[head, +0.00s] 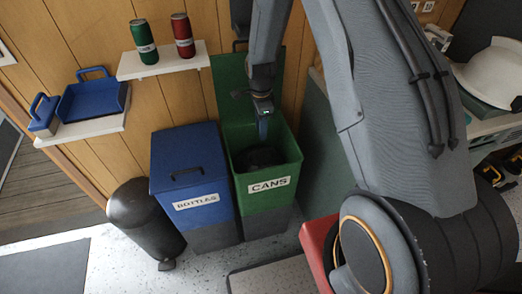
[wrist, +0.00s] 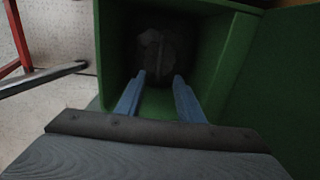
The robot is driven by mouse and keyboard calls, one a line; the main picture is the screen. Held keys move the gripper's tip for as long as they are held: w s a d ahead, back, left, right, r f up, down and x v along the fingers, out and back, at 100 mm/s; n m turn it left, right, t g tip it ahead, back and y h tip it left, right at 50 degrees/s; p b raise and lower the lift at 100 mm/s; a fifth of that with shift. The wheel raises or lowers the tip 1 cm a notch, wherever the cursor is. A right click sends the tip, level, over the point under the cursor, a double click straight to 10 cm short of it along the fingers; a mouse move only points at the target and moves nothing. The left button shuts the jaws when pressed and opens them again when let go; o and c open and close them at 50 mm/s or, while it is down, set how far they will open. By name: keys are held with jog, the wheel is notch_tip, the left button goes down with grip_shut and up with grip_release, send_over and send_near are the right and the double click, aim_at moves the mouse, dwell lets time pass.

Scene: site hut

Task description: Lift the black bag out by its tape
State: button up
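The black bag (head: 259,157) lies inside the open green bin labelled CANS (head: 267,186). In the wrist view the bag (wrist: 162,48) is a dark shape deep in the bin (wrist: 225,65), with a slightly lighter ridge in its middle; I cannot clearly make out the tape. My gripper (head: 263,128) points down into the bin's mouth above the bag. In the wrist view its two blue fingers (wrist: 159,80) are apart with nothing between them, and the bag is beyond their tips.
A closed blue bin labelled BOTTLES (head: 190,175) stands to the left, with a black pedal bin (head: 145,217) beside it. A shelf (head: 160,64) above carries a green can (head: 144,42) and a red can (head: 183,36). A blue dustpan (head: 93,98) lies on a lower shelf.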

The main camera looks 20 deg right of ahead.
aim_at(261, 150)
notch_tip(261, 150, down, 12)
jog(key=b, duration=0.6)
jog(key=shift+f+b, duration=0.2)
jog(key=shift+b, duration=0.15)
jog(key=shift+c, duration=0.2)
grip_shut()
dwell(1.0)
